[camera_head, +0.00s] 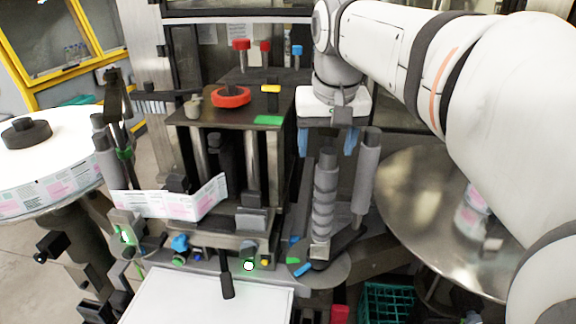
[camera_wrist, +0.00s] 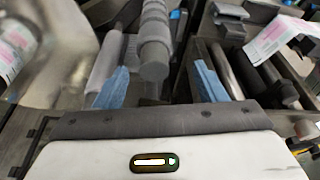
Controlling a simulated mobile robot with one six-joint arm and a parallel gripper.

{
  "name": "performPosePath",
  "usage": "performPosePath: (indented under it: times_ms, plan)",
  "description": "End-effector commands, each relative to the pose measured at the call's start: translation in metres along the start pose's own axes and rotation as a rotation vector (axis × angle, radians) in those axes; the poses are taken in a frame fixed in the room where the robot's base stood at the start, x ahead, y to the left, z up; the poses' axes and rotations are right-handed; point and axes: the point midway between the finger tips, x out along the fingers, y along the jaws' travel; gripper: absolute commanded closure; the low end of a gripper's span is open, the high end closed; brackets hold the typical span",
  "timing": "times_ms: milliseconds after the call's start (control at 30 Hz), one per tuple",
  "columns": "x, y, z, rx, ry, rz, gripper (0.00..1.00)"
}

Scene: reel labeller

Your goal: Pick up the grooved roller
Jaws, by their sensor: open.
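The grooved roller (camera_head: 322,205) is a grey upright cylinder with several ring-like grooves, standing on a dark base plate right of the machine block. In the wrist view the grooved roller (camera_wrist: 155,42) shows at top centre, its round end facing the camera. My gripper (camera_head: 327,142) is open and empty, pointing down over the roller's top. Its blue fingers stand to either side of the roller's line. In the wrist view my gripper (camera_wrist: 157,84) has one blue finger on each side of the roller's end. I cannot tell whether the fingers reach below the roller's top.
A smooth grey roller (camera_head: 366,172) stands close to the right of the grooved one. The machine block (camera_head: 190,118) with a red ring on top is close on the left. A round metal table (camera_head: 410,205) lies to the right. A green crate (camera_head: 386,303) is below.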

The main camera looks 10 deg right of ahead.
Motion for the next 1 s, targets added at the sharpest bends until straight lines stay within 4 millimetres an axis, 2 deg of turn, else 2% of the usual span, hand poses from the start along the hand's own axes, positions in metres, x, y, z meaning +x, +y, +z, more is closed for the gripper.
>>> performPosePath:
  times_ms: [300,600,1000]
  plan:
    - [0.042,0.006,0.002,0.001,-0.001,0.000,0.35]
    - [0.047,0.006,0.002,0.001,0.001,0.000,0.36]
    - [0.047,0.006,0.002,0.002,0.001,0.000,0.69]
